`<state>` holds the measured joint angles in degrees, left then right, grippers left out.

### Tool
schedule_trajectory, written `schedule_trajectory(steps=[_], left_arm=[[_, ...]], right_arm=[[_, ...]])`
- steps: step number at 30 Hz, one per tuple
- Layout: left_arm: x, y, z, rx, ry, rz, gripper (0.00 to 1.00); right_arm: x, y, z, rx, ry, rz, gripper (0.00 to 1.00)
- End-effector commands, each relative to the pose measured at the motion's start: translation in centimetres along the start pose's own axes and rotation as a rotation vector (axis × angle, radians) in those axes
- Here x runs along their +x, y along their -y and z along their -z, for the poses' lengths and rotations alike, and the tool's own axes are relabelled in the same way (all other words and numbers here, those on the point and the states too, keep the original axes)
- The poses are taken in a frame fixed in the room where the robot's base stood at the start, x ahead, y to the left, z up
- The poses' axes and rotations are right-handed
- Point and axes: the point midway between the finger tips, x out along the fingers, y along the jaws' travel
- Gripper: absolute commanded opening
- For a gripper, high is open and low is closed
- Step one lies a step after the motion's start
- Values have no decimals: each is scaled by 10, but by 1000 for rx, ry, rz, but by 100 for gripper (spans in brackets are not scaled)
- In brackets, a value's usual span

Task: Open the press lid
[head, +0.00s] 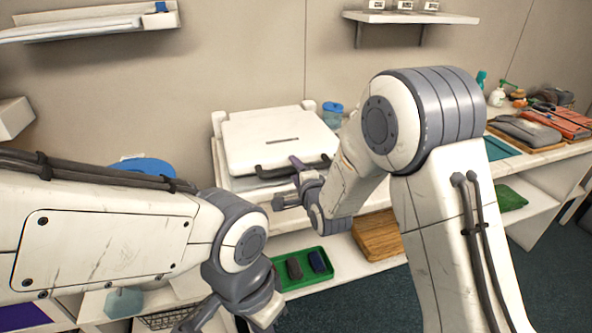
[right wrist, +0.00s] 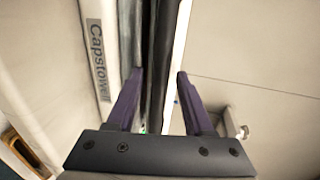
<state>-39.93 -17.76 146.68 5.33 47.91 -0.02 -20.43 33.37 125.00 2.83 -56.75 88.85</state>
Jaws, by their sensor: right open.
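The press (head: 222,160) is a white box-like machine on the counter in the head view. Its white lid (head: 268,128) looks lowered and has a dark handle (head: 262,171) along its front edge. My right gripper (head: 298,168) is at this handle, with purple fingers. In the right wrist view the open fingers (right wrist: 158,75) stand on either side of a dark bar (right wrist: 160,40), which looks like the handle, with a gap visible on the right. A "Capstowell" label (right wrist: 97,62) shows on the press. My left gripper (head: 245,308) is low in the head view, partly hidden by its own arm.
A green tray (head: 325,272) with dark items and a wooden board (head: 377,238) lie on the shelf below. A blue round object (head: 145,168) is left of the press and a blue container (head: 333,112) behind it. Folded cloths (head: 525,130) lie at right.

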Motion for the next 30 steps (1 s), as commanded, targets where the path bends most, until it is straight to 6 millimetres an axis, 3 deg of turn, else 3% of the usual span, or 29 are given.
schedule_trajectory(steps=[2,3,6,7,30], left_arm=[[0,0,0,0,0,0,0],[0,0,0,0,0,0,0],[0,0,0,0,0,0,0],[0,0,0,0,0,0,0],[0,0,0,0,0,0,0]], right_arm=[[0,0,0,0,0,0,52],[0,0,0,0,0,0,44],[0,0,0,0,0,0,6],[0,0,0,0,0,0,0],[-1,0,0,0,-1,-1,0]])
